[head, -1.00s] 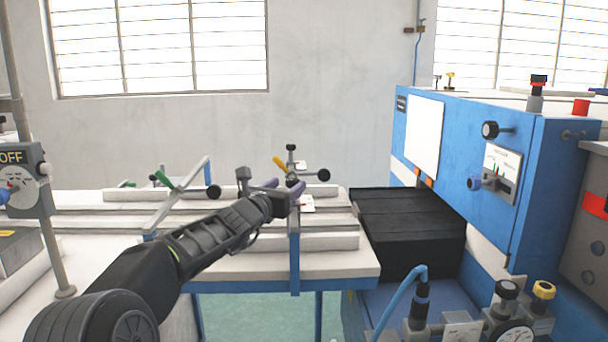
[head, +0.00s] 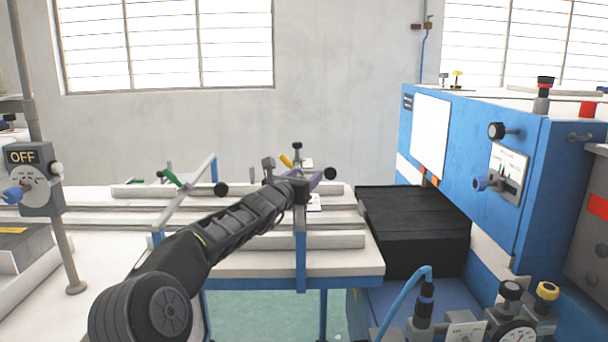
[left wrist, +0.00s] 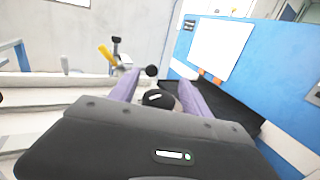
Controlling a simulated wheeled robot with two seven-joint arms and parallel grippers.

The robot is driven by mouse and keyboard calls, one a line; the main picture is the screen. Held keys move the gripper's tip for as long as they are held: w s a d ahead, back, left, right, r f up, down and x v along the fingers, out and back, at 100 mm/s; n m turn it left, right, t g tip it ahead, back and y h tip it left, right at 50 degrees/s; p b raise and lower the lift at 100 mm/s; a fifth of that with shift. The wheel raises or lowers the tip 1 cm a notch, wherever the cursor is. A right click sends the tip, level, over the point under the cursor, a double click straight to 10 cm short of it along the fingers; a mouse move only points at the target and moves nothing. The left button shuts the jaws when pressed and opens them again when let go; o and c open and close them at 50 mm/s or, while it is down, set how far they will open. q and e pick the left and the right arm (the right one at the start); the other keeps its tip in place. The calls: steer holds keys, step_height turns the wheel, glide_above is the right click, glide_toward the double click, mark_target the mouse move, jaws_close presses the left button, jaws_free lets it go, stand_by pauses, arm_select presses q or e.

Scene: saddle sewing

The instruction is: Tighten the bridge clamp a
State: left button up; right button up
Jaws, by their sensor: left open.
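Two blue bridge clamps span the white table; I cannot tell which is a. The right one (head: 300,262) has a yellow lever (head: 286,160) and a black ball knob (head: 330,174). The left one (head: 183,199) has a green lever (head: 172,177) and a black ball knob (head: 221,190). My left gripper (head: 312,184) is at the right clamp, its purple fingers hiding part of it. In the left wrist view, the fingers are apart (left wrist: 157,88), with a dark round knob (left wrist: 158,99) between them. Contact cannot be told. The yellow lever (left wrist: 106,54) stands beyond. My right gripper is out of view.
The white table (head: 345,264) carries long rails. A black bellows cover (head: 415,225) and a blue machine (head: 465,160) stand to the right. A grey switch box (head: 35,180) marked OFF stands on a post at left. A gauge (head: 515,333) is at the front right.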

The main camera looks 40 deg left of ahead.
arm_select(q)
steer(key=shift+w, duration=0.15)
steer(key=shift+c, duration=0.4)
jaws_close()
